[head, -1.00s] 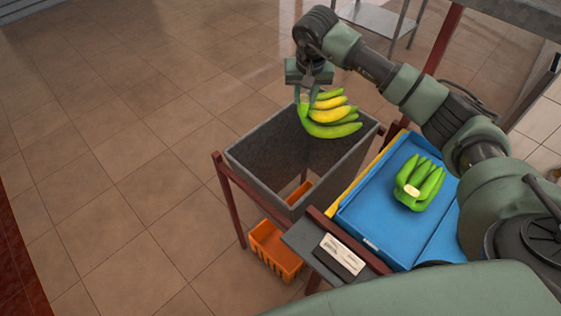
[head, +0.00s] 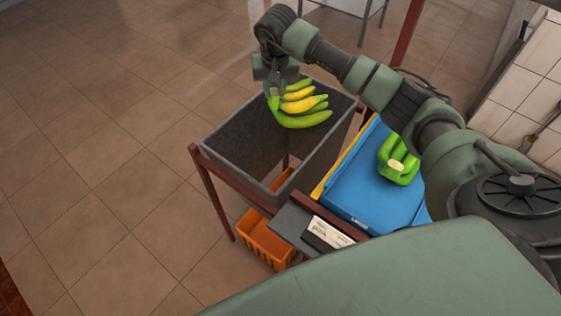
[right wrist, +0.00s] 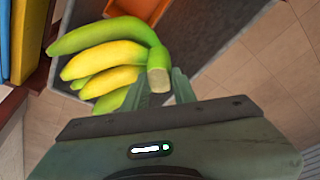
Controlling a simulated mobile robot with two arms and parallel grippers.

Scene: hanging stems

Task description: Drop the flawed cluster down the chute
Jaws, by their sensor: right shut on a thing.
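A banana cluster (head: 303,104), green with yellow fruits, hangs from my right gripper (head: 273,90). The gripper is shut on its stem end, and the cluster is above the far part of the open grey chute (head: 225,168). In the right wrist view the cut stem (right wrist: 159,70) sits between the fingertips (right wrist: 163,86), with green and yellow fruits (right wrist: 105,60) spreading to the left. My left gripper is not in view.
An orange crate (head: 262,240) stands beneath the chute, and part of it shows through the chute's open bottom. A dark red frame (head: 211,195) carries the chute. A label card (head: 330,232) is at the near side. Tiled floor lies open to the left.

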